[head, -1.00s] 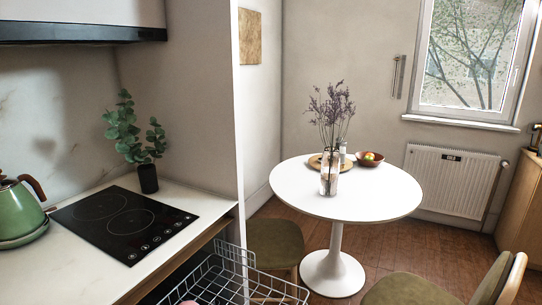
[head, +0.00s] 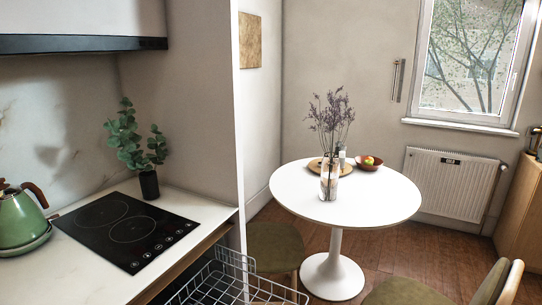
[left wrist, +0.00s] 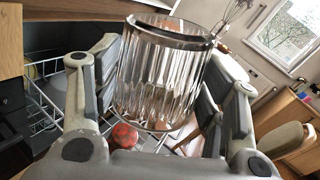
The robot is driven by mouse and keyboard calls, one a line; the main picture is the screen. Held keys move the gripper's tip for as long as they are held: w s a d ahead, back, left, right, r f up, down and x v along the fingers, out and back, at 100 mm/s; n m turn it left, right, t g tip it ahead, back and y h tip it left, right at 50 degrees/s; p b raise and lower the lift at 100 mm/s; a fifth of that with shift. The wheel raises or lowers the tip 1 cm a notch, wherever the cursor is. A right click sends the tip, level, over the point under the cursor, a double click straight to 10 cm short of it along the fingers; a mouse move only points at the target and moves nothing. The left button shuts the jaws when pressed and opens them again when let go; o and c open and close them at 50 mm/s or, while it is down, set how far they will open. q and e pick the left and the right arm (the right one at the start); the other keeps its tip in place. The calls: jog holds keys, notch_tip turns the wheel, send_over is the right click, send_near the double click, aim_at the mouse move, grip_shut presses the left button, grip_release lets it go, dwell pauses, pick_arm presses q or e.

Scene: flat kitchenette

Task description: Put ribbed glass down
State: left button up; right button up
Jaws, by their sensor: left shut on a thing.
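The ribbed glass (left wrist: 160,75) is clear with vertical ribs and a grey rim. In the left wrist view it sits between the two fingers of my left gripper (left wrist: 158,100), which is shut on it. Through and around the glass I see a white wire dishwasher rack (left wrist: 48,108) and a reddish round thing (left wrist: 124,136) below. Neither gripper shows in the head view, and my right gripper is in no view.
The pulled-out wire rack (head: 235,280) stands below the counter (head: 95,265). The counter carries a black hob (head: 125,228), a green kettle (head: 20,220) and a plant (head: 148,183). A round white table (head: 390,195) holds a flower vase (head: 328,182) and a bowl (head: 369,167). Chairs (head: 275,245) stand near it.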

pick_arm(q)
jog(key=m, duration=0.3)
jog(key=shift+p, duration=0.4)
jog(key=shift+r, duration=0.15)
jog(key=shift+w+a+r, duration=0.1)
jog(key=shift+a+r, duration=0.05)
jog(key=shift+r, duration=1.75)
jog(key=shift+d+r, duration=0.2)
jog(key=shift+r, duration=1.1)
